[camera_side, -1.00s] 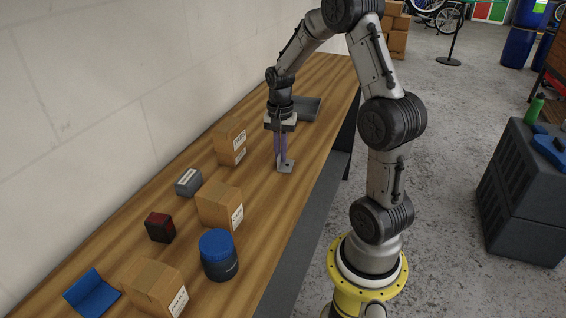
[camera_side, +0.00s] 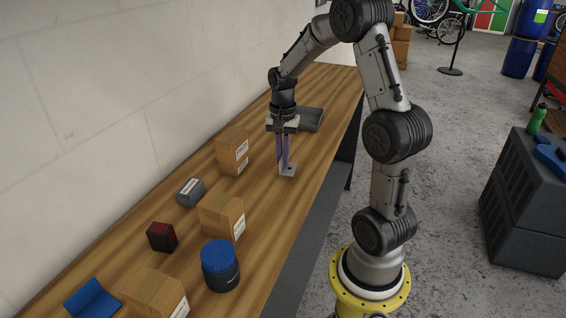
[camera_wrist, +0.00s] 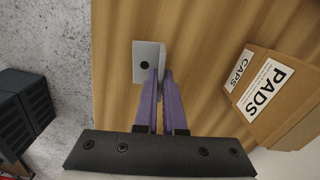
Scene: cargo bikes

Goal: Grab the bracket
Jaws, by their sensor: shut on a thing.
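The bracket (camera_side: 290,171) is a small grey metal angle with a dark hole in its flat plate. It is on the wooden bench (camera_side: 262,215), near the bench's right side. In the wrist view the bracket (camera_wrist: 143,62) shows its plate at the upper middle, with an upright part between the purple fingers. My gripper (camera_side: 284,164) points down and is shut on the bracket's upright part. In the wrist view my gripper (camera_wrist: 161,73) hides part of that flange. I cannot tell any gap between bracket and bench.
A cardboard box (camera_side: 232,152) stands left of my gripper, and a dark grey tray (camera_side: 312,119) lies behind it. Another cardboard box (camera_side: 221,219), a grey box (camera_side: 190,191), a red-black box (camera_side: 161,238) and a blue-lidded jar (camera_side: 220,267) stand nearer. Bench just in front is clear.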

